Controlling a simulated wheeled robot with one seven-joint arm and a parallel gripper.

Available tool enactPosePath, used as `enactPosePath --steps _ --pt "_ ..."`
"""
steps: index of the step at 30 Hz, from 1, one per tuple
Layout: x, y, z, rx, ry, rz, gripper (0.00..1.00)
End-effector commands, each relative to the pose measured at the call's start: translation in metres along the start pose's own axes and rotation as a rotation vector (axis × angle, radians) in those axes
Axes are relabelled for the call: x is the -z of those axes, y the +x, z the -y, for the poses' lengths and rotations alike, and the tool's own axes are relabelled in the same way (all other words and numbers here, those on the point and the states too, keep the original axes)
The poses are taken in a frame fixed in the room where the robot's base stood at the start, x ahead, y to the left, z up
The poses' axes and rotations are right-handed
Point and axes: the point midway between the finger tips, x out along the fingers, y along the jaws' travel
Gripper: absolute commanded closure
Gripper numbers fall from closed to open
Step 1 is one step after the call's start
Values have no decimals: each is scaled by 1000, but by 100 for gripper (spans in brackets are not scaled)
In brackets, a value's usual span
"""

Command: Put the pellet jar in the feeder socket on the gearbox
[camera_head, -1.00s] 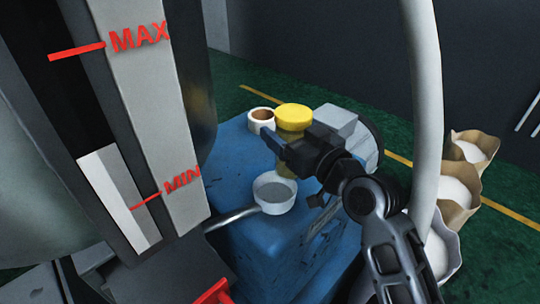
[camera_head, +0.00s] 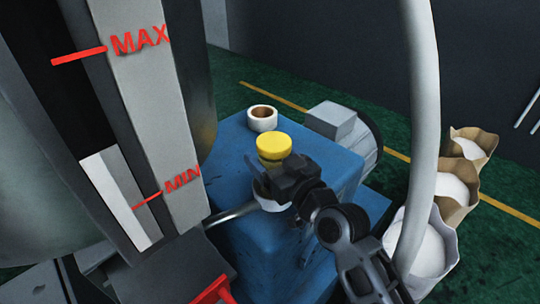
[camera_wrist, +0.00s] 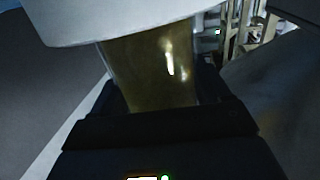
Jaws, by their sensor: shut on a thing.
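The body fills the middle of the wrist view (camera_wrist: 152,70). A pale rim (camera_wrist: 95,25) covers one end of the jar in the wrist view.
A grey motor (camera_head: 345,130) is at the right. The MAX/MIN gauge column (camera_head: 140,110) stands close on the left, a pale pipe (camera_head: 424,130) on the right. Several open sacks (camera_head: 455,185) stand beyond.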

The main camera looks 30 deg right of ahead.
Motion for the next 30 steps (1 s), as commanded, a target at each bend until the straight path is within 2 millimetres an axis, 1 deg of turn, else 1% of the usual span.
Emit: enactPosePath --steps 1,2,9,16,19,21,23,30 --pt "-2 0 0 0 0 -2 67" --pt "-3 0 0 0 0 0 23" --pt "-2 0 0 0 0 0 0" --pt "-1 0 0 0 0 0 0" --pt "3 0 0 0 0 0 0" --pt "-2 -9 0 0 0 2 0" --pt "-2 -18 0 0 0 2 0" --pt "-2 -68 0 0 -1 2 0"
